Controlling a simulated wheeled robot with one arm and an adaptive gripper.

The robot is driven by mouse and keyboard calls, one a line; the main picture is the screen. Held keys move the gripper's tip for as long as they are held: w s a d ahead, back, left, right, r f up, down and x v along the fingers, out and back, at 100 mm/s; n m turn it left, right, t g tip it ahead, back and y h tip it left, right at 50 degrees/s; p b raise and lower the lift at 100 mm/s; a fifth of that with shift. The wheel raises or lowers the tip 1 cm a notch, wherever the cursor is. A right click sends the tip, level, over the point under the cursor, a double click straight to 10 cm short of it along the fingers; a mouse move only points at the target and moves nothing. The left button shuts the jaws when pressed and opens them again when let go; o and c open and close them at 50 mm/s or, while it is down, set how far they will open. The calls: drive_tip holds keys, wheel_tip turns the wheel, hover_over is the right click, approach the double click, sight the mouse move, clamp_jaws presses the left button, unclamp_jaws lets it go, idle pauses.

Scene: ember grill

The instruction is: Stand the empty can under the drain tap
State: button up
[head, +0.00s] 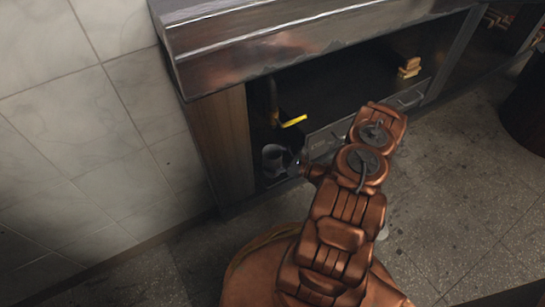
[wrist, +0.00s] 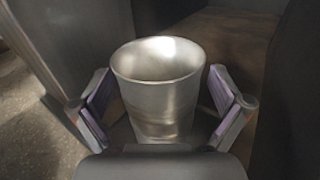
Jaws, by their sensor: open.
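The can (wrist: 158,95) is a plain silvery metal cup-like vessel, open at the top; the part of its inside that shows looks empty. It stands upright in the wrist view, and in the head view the can (head: 272,158) is inside the low cabinet bay at its left end. My gripper (wrist: 160,98) is open, with one purple-padded finger on each side of the can and apparent small gaps. In the head view my gripper (head: 294,168) is small and dark beside the can. The drain tap (head: 293,121), with a yellow lever, hangs above the can; exact alignment is unclear.
A wooden side panel (head: 222,140) bounds the bay on the left, with a tiled wall beyond. A metal grill body (head: 300,45) overhangs it. A drawer front (head: 330,135) lies to the right, and wooden blocks (head: 408,67) sit farther right. Speckled floor (head: 450,190) is open at right.

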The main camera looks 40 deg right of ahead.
drive_tip(key=shift+r, duration=0.15)
drive_tip(key=p+v, duration=0.4)
drive_tip(key=v, duration=0.8)
idle(0.4)
